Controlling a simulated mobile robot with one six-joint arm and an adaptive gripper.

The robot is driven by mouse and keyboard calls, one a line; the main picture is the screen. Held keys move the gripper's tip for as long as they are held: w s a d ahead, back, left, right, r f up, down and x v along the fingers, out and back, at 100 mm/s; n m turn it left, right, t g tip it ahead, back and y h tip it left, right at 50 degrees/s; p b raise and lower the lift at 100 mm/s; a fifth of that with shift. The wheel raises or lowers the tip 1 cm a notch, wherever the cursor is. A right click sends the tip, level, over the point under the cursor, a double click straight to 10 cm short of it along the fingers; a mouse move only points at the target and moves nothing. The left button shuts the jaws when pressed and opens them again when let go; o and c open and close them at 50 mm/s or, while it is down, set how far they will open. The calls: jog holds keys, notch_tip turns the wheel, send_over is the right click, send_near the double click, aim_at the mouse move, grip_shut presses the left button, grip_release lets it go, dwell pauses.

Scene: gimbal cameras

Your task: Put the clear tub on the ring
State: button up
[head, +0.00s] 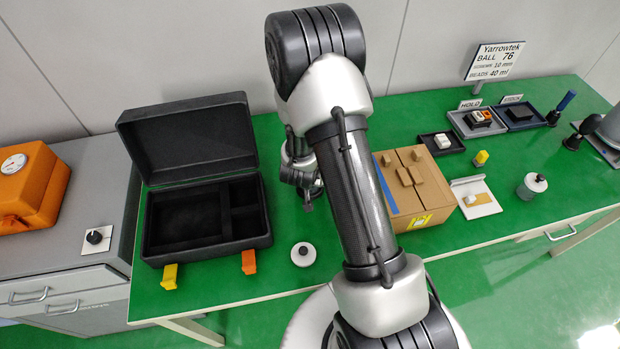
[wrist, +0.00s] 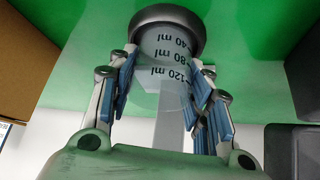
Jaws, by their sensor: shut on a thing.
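The clear tub (wrist: 172,58) is between the blue-padded fingers of my gripper (wrist: 164,88) in the wrist view. It has black marks of 40, 80 and 120 ml, upside down in the picture. A dark grey round rim (wrist: 166,17) encircles its far end. I cannot tell whether this rim is the ring or part of the tub.
An open black case (head: 205,245) stands left on the green table (head: 330,110). A cardboard box (head: 418,165) stands right of my arm. Small trays (head: 476,122), a capped bottle (head: 531,186) and a white board (head: 474,197) lie farther right.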

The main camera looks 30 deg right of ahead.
jog(key=shift+r, duration=0.1)
jog(key=shift+f, duration=0.25)
jog(key=o, duration=1.2)
jog(key=shift+r, duration=0.1)
jog(key=shift+s+a+r, duration=0.1)
jog(key=shift+s+r, duration=0.05)
jog(key=shift+r, duration=0.35)
jog(key=p+v, duration=0.2)
jog(key=v, duration=0.4)
jog(key=shift+s+a+r+p, duration=0.15)
jog(key=shift+s+r+p, duration=0.05)
jog(key=shift+r+p, duration=0.1)
